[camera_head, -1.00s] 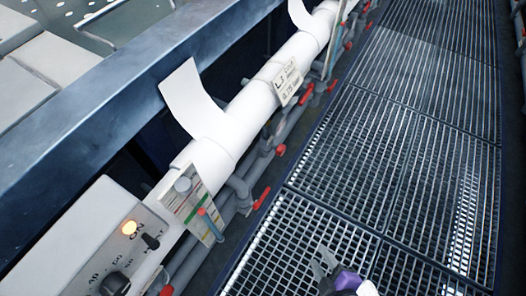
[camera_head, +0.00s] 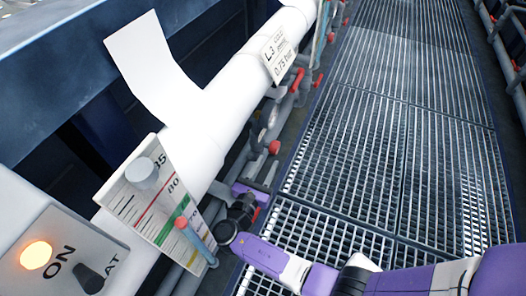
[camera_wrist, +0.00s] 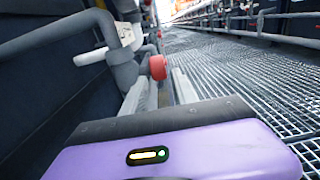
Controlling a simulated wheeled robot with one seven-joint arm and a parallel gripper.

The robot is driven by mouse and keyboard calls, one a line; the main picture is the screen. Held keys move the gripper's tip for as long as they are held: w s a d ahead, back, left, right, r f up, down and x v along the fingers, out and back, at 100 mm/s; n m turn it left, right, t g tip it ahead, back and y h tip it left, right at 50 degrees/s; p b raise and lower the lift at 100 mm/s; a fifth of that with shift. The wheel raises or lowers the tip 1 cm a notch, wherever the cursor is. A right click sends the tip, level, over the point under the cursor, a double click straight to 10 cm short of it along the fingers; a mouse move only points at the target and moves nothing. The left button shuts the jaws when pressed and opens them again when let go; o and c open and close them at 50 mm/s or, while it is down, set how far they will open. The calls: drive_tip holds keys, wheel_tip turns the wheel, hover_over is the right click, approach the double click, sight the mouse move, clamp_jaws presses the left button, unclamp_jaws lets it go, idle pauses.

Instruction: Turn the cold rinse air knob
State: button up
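A round red knob (camera_head: 274,147) is on the grey pipework below the large white pipe. It also shows in the wrist view (camera_wrist: 158,67), on a grey pipe fitting. A sign (camera_head: 280,55) reading L3 and 0.75 is on the white pipe above; its other small text is hard to read. My gripper (camera_wrist: 160,87) is open, its two pale fingers apart and pointing towards the red knob. The knob appears between and beyond the fingertips, with no visible grip on it. In the head view, my purple arm reaches in from the lower right to the pipes.
A gauge plate (camera_head: 150,205) with coloured lines stands left of my gripper. A panel with a lit orange lamp (camera_head: 36,255) and a dark switch (camera_head: 90,279) is lower left. Pipes crowd the left; the grating walkway (camera_head: 370,130) on the right is clear.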

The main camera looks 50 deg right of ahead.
sight(272, 152)
drive_tip(key=shift+w+d+r, duration=0.1)
drive_tip(key=shift+w+r, duration=0.05)
drive_tip(key=shift+w, duration=0.15)
drive_tip(key=b+x, duration=0.1)
drive_tip(key=x, duration=0.6)
drive_tip(key=shift+d+r+b, duration=0.1)
drive_tip(key=shift+d+b, duration=0.1)
drive_tip(key=shift+b, duration=0.2)
drive_tip(key=shift+c, duration=0.2)
clamp_jaws()
